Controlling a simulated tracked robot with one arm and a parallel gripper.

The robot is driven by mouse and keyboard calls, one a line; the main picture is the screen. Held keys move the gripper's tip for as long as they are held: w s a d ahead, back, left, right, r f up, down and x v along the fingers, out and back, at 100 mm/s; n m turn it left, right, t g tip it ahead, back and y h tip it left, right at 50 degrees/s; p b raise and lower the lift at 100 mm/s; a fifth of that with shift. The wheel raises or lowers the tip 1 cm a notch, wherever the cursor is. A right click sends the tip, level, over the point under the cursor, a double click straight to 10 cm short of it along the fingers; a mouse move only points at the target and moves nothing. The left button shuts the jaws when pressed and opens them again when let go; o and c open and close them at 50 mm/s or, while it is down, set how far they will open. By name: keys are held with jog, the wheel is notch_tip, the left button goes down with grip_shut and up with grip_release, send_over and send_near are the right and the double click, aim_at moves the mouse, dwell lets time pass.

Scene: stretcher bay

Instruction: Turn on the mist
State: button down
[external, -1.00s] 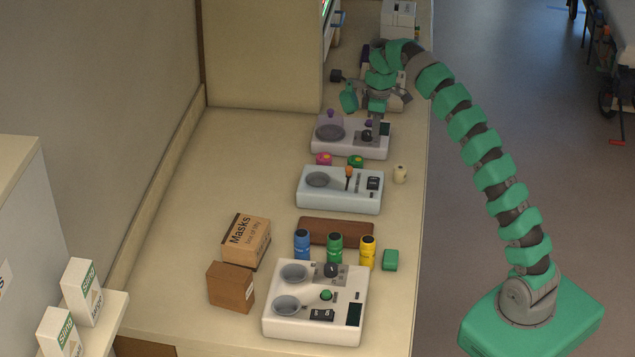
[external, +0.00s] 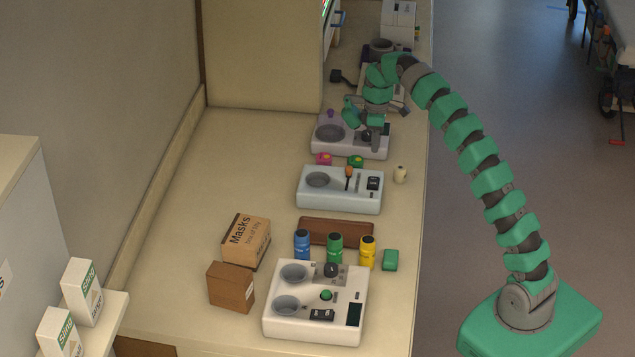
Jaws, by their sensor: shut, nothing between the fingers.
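Three tabletop machines stand in a row on the counter; I cannot tell from labels which one makes mist. The middle pale machine (external: 335,200) has a dish, an orange-tipped lever and a dark switch. The near white machine (external: 272,318) has two dishes, a black dial, a green button and a dark switch.
Pink (external: 323,159) and green (external: 356,161) small items sit between the far and middle machines. Blue (external: 302,244), green (external: 335,247) and yellow (external: 368,252) bottles stand behind the near machine. A Masks box (external: 246,241) and brown box (external: 231,287) are at left.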

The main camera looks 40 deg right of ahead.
aim_at(372, 183)
jog(key=f, duration=0.7)
jog(key=s+a+f, duration=0.1)
jog(key=f, duration=0.2)
jog(key=shift+s+a+f, duration=0.1)
jog(key=shift+f, duration=0.2)
jog(key=shift+s+a+f, duration=0.1)
jog(key=shift+f, duration=0.1)
dwell(0.4)
jog(key=shift+w+d+r, duration=0.2)
jog(key=shift+w+d, duration=0.35)
jog(key=shift+d, duration=0.05)
